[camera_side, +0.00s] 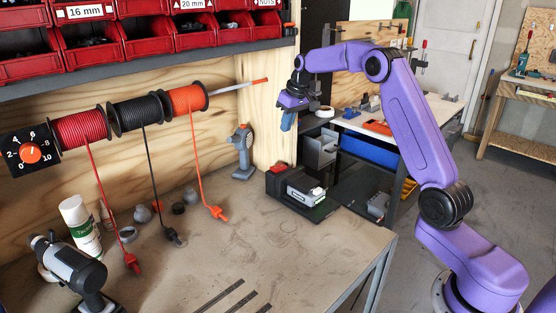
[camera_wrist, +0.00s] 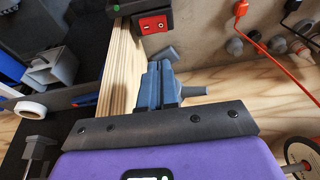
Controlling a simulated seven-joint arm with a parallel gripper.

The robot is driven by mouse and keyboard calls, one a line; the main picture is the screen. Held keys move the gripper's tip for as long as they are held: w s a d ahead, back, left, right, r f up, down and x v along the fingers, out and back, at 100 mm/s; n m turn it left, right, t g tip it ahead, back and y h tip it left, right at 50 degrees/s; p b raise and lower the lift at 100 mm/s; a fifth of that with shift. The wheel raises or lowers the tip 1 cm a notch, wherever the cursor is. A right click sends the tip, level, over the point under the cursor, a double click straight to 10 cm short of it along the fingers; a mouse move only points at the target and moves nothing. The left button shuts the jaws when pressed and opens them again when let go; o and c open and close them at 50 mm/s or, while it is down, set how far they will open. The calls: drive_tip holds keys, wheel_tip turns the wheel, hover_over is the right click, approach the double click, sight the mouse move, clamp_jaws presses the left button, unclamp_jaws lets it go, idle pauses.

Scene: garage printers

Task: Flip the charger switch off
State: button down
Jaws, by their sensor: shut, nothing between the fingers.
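The charger (camera_side: 283,184) is a dark box at the bench's back right corner, with a pale-topped battery (camera_side: 306,188) seated in it. Its red switch (camera_side: 280,168) is on the side facing the wooden panel. In the wrist view the charger is cut off by the top edge, and its red switch (camera_wrist: 153,25) faces me; I cannot tell which way the rocker is tipped. A small green light (camera_wrist: 116,8) shows beside it. My gripper (camera_side: 287,124) is shut and empty, pointing down, well above the charger and apart from it. Its blue-grey fingers (camera_wrist: 160,78) show in the wrist view.
A wooden panel (camera_side: 265,110) stands upright behind the charger. A grey tool (camera_side: 242,150) stands left of it. Wire spools (camera_side: 187,99) hang on the back wall with leads to the bench. Red bins (camera_side: 88,45) line the shelf above. The bench (camera_side: 290,245) front is mostly clear.

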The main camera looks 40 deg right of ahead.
drive_tip(key=shift+f, duration=0.1)
hover_over(278, 167)
drive_tip(key=f, duration=1.2)
drive_tip(key=shift+s+a+f, duration=0.1)
drive_tip(key=shift+s+a, duration=0.2)
drive_tip(key=shift+s, duration=0.1)
drive_tip(key=shift+f, duration=0.6)
drive_tip(key=shift+a, duration=0.1)
drive_tip(key=shift+a+f, duration=0.25)
drive_tip(key=shift+f, duration=0.15)
drive_tip(key=shift+d, duration=0.15)
drive_tip(key=shift+d+r, duration=0.2)
drive_tip(key=shift+d, duration=0.45)
